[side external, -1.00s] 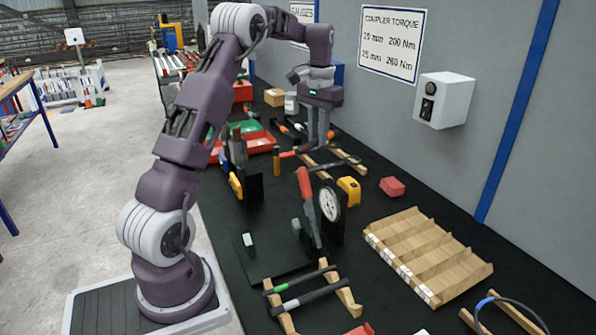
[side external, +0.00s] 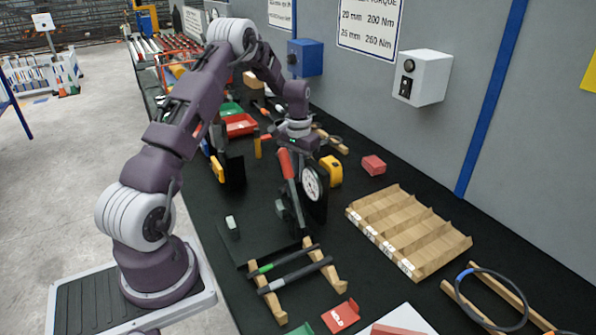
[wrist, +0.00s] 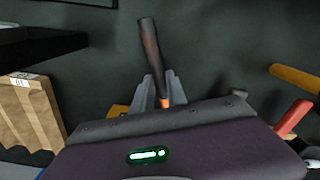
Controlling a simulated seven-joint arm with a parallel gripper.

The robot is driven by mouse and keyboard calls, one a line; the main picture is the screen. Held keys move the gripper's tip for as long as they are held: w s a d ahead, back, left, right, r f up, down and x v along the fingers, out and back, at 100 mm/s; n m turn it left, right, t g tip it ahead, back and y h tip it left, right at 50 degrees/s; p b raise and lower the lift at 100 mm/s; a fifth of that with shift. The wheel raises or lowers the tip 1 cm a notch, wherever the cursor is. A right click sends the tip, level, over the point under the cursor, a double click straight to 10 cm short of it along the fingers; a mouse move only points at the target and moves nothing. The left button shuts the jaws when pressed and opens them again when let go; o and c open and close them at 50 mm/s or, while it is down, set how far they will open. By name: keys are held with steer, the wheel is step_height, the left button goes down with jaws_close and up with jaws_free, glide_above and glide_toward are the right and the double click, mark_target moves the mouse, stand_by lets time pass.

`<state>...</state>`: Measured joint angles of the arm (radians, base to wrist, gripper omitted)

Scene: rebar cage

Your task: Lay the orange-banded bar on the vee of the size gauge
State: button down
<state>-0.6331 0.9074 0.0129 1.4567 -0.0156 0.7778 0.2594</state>
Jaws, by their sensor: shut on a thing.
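In the wrist view, my gripper (wrist: 160,85) is shut on the orange-banded bar (wrist: 149,45), a dark rod whose orange band (wrist: 165,103) shows low between the fingers. The rod sticks out past the fingertips. In the side view, my gripper (side external: 299,146) is above and just behind the dial gauge (side external: 313,183), which has a white round face on a black upright plate. A red-handled tool (side external: 287,167) stands left of the dial. The held bar is not clear in the side view. I cannot make out the vee.
A wooden compartment tray (side external: 410,228) is to the right. A wooden rack (side external: 342,281) holding a green-banded bar (side external: 285,258) and another bar is in front. A yellow tape measure (side external: 331,171) and red block (side external: 373,165) stand near the wall.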

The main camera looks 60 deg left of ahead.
steer(key=c, duration=1.3)
jaws_free()
steer(key=shift+c, duration=0.2)
step_height(320, 180, up, 12)
steer(key=s+d+r+m+t, duration=0.1)
steer(key=s+d+r, duration=0.2)
steer(key=d+r, duration=0.75)
steer(key=s+d+r+m+t, duration=0.1)
steer(key=s+d+r, duration=0.1)
steer(key=s+d, duration=0.5)
steer(key=s+d+r+m+t, duration=0.1)
steer(key=s+d+r+t, duration=0.1)
steer(key=s+d, duration=0.5)
steer(key=shift+d+r+y, duration=0.3)
steer(key=shift+d+r, duration=0.15)
steer(key=shift+r, duration=0.1)
steer(key=shift+o, duration=0.4)
steer(key=s+d+f+m+t, duration=0.1)
steer(key=s+d+f, duration=0.2)
steer(key=s, duration=0.6)
steer(key=shift+d+t, duration=0.3)
steer(key=shift+d, duration=0.1)
